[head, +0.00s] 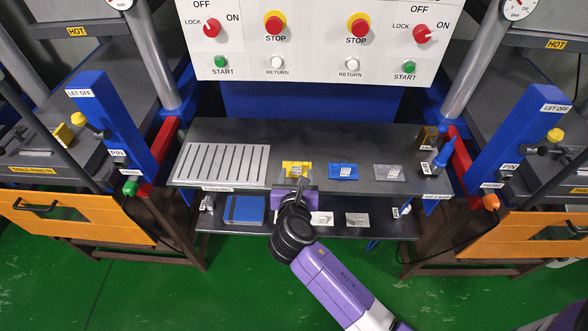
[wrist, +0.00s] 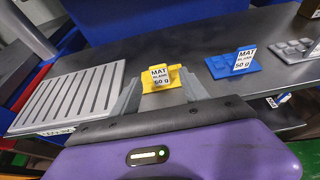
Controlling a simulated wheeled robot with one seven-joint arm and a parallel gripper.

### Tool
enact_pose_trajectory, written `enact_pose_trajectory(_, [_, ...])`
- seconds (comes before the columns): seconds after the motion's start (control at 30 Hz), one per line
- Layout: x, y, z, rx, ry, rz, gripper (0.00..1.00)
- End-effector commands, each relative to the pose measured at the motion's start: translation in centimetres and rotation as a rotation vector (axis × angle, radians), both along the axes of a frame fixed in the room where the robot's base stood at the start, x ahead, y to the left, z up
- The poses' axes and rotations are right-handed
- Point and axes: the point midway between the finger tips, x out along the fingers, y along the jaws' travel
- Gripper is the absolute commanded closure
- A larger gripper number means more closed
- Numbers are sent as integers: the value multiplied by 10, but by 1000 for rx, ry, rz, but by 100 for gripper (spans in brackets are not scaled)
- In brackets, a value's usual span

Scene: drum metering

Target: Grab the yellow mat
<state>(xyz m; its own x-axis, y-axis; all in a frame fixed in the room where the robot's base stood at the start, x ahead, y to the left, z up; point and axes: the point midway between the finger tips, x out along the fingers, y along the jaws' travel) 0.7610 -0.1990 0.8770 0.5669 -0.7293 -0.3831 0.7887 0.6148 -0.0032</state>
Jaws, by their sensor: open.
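The yellow mat (head: 298,170) lies flat on the dark bench top, with a white label reading "MAT BLANK 50 g" standing on it. It also shows in the wrist view (wrist: 174,77), between the two grey fingers. My gripper (head: 298,184) is open at the bench's front edge, just in front of the mat. In the wrist view, my gripper's fingers (wrist: 161,96) are spread to either side of the mat's near part. I cannot tell whether they touch it.
A blue mat (head: 343,172) and a grey mat (head: 389,173) lie to the right of the yellow one. A slotted grey plate (head: 221,164) lies to the left. A lower shelf (head: 290,229) sits under the bench. The control panel (head: 315,40) hangs above the back.

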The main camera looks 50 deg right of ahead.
Motion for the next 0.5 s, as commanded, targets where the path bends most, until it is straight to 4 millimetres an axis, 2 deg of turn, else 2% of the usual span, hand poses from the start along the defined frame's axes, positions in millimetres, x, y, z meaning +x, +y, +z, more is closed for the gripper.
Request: enact_pose_trajectory(0.5, [37, -46, -20, 1, -3, -2, 47])
